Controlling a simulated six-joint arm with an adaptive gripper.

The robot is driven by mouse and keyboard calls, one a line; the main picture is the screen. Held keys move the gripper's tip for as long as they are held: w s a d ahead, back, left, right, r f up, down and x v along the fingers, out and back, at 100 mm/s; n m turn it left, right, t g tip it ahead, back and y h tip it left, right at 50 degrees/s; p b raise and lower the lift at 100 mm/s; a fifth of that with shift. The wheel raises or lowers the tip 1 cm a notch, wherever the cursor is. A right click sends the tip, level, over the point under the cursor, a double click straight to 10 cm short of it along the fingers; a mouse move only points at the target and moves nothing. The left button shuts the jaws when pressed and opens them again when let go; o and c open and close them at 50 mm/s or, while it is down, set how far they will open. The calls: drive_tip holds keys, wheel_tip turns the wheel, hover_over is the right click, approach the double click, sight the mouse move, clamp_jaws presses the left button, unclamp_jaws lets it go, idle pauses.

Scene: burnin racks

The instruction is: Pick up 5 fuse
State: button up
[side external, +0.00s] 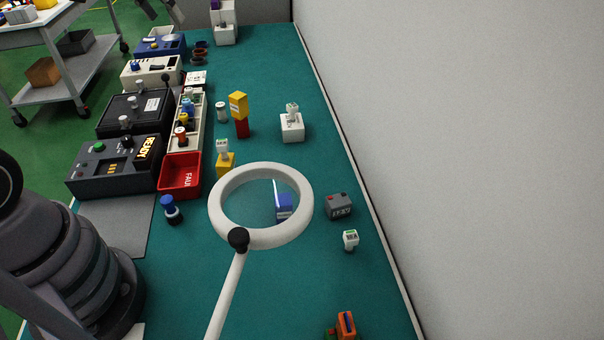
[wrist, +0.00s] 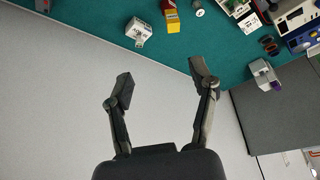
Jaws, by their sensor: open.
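I cannot read a 5 on any fuse. Small fuse-like pieces with pale, green-marked tops show in the side view: one stands alone (side external: 350,240) at the right, one sits on a white block (side external: 292,130), and one sits on a yellow block (side external: 226,165). A pale round piece (side external: 221,111) stands farther back. In the wrist view, my gripper (wrist: 162,80) is open with nothing between its fingers. The white block (wrist: 137,38) with its piece shows beyond the fingertips, apart from them.
A magnifier ring (side external: 220,228) stands over a blue block (side external: 284,207). A red bin (side external: 180,178), a long tray and several dark and pale test boxes line the left. A grey box (side external: 339,208) and an orange piece (side external: 346,325) are at right. A wall borders the green mat (side external: 300,285).

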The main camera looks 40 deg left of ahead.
drive_tip(key=w+a+f+n, duration=0.1)
drive_tip(key=w+a+f, duration=0.7)
drive_tip(key=w+f, duration=0.35)
drive_tip(key=n+g, duration=0.1)
approach(219, 106)
drive_tip(key=shift+y, duration=0.3)
drive_tip(key=x, duration=0.6)
drive_tip(key=shift+s+d+f, duration=0.2)
drive_tip(key=shift+d+f, duration=0.05)
drive_tip(key=shift+f, duration=0.05)
drive_tip(key=shift+w+x, duration=0.1)
drive_tip(key=shift+x, duration=1.45)
drive_tip(key=shift+w+x, duration=0.15)
drive_tip(key=shift+x, duration=1.35)
drive_tip(key=shift+r, duration=0.1)
clamp_jaws()
